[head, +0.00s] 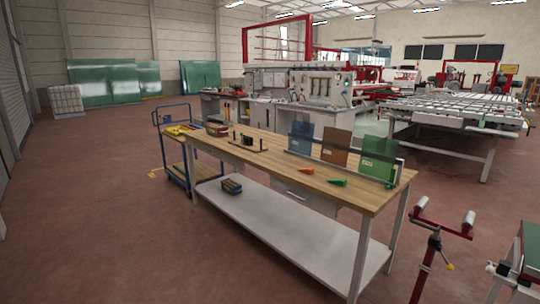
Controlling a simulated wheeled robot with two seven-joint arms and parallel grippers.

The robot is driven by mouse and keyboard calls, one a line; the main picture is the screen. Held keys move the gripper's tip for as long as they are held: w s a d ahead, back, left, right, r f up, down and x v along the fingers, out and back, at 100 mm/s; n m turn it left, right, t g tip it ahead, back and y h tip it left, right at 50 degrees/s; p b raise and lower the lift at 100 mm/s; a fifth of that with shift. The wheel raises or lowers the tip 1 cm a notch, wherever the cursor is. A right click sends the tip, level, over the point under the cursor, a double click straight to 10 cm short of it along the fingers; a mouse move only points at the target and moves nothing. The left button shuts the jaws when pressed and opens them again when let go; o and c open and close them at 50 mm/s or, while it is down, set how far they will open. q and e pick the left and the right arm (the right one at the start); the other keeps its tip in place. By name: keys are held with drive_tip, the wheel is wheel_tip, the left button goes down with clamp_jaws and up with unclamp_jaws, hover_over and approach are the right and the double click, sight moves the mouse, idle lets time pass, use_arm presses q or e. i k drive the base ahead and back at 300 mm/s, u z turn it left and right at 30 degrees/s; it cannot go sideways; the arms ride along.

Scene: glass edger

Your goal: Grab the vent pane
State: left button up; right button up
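Three small panes stand upright in a dark rack (335,164) along the back right of a wooden-topped workbench (255,157). From left to right they are a blue pane (301,134), a brown pane (335,147) and a green pane (377,157). Each seems to carry a small pale label, too small to read, so I cannot tell which is the vent pane. The rack's front rail crosses in front of the panes. Neither of my grippers shows in the head view.
An orange item (307,171) and a green item (337,182) lie before the rack. A blue trolley (176,155) stands at the bench's left end, a red roller stand (441,225) at its right. A roller table (450,108) is behind. The floor before the bench is clear.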

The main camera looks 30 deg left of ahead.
sight(378, 154)
drive_tip(key=u, duration=0.8)
drive_tip(key=i, duration=1.25)
drive_tip(key=z, duration=0.45)
